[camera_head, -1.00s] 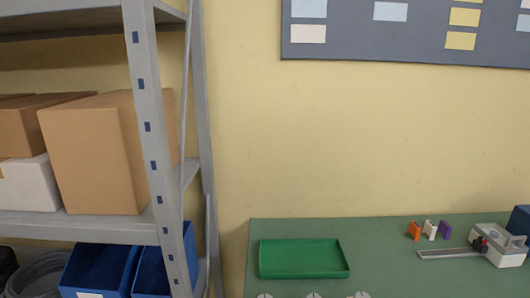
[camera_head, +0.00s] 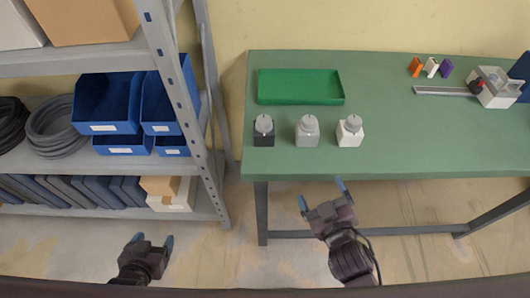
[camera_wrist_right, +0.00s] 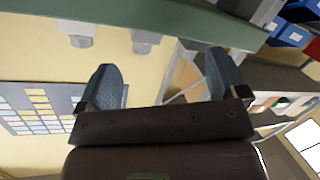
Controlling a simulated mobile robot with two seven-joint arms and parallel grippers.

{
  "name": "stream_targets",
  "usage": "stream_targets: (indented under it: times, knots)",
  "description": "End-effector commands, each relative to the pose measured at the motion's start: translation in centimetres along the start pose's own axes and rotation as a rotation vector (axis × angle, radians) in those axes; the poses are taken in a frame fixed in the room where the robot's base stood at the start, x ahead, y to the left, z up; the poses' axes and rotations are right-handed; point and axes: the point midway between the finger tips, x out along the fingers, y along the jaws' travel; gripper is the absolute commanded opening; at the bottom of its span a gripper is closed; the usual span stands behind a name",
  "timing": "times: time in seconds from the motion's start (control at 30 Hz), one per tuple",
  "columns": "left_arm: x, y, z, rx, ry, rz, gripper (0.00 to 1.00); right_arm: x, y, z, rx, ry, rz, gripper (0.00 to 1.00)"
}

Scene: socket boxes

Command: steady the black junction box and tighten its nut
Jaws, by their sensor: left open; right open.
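The black junction box (camera_head: 264,137) stands upright at the left front of the green table, with a light grey round nut (camera_head: 263,124) on top. My right gripper (camera_head: 322,193) is open and empty in the head view, in front of the table edge and below and right of the black box. It also shows open in the right wrist view (camera_wrist_right: 165,85), with nothing between its fingers. My left gripper (camera_head: 153,240) is open and empty at the lower left, in front of the shelf and away from the table.
A grey box (camera_head: 307,137) and a white box (camera_head: 350,138) with similar tops stand right of the black one. A green tray (camera_head: 301,101) lies behind. Small coloured blocks (camera_head: 431,68) and a grey device (camera_head: 494,92) are at the right. A metal shelf (camera_head: 180,100) borders the table's left.

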Motion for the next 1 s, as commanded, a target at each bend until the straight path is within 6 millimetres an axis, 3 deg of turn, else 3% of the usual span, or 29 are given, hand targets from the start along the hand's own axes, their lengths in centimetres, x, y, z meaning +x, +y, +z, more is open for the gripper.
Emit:
stream_targets:
  times: [0.13,0.2,1.0]
  knots:
    - [0.0,0.0,0.0,0.000,0.000,0.000,0.71,2.2,-2.7,-6.0,-0.239,0.147,-0.017,0.92]
    - [0.0,0.0,0.0,0.000,0.000,0.000,0.71,2.8,-3.4,-7.1,-0.375,0.153,-0.010,0.92]
    - [0.0,0.0,0.0,0.000,0.000,0.000,0.71,6.7,-5.5,-10.3,-1.558,-0.051,-0.059,0.92]
